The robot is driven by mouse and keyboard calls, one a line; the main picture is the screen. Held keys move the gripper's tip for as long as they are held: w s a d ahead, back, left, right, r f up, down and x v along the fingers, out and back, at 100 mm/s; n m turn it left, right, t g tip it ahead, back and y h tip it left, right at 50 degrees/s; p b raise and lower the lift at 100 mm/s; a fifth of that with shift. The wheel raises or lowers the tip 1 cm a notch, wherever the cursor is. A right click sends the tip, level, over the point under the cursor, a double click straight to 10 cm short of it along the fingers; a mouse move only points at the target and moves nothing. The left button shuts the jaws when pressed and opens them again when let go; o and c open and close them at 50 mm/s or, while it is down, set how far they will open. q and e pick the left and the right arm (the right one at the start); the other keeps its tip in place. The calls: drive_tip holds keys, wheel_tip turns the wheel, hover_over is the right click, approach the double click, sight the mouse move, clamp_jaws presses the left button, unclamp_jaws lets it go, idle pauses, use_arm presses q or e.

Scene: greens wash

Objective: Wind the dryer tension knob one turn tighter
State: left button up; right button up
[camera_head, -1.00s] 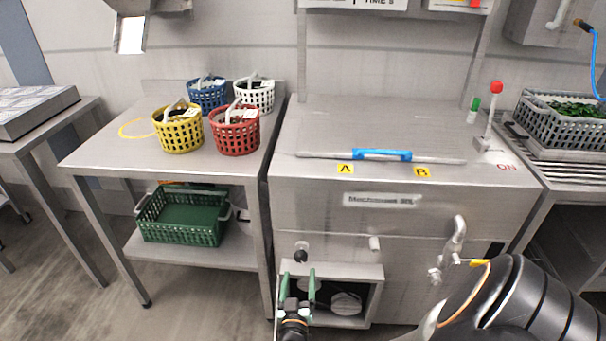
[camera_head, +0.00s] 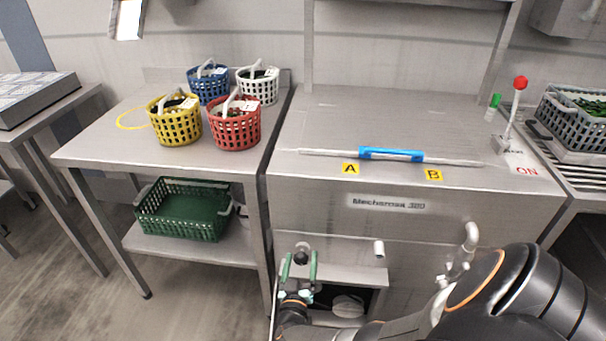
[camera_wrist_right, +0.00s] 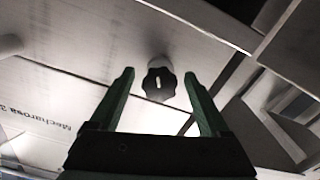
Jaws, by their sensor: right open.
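The tension knob (camera_head: 301,256) is a small black lobed knob on a light stub on the machine's front, above the open recess. In the right wrist view the knob (camera_wrist_right: 160,83) shows a white mark and sits between and beyond the fingertips. My right gripper (camera_head: 300,258) has green fingers, one on each side of the knob in the head view. It is open, and in the right wrist view its fingers (camera_wrist_right: 158,82) stand apart with visible gaps to the knob. My left gripper is not in view.
The recess (camera_head: 345,300) below the knob holds a pale round part. A stub (camera_head: 379,249) and a bent metal pipe (camera_head: 469,238) stick out to the right. A blue-handled bar (camera_head: 391,154) lies on the machine top. A table (camera_head: 95,153) with several baskets stands left.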

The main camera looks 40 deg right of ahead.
drive_tip(key=shift+w+d, duration=0.1)
drive_tip(key=shift+c, duration=0.2)
clamp_jaws()
idle(0.5)
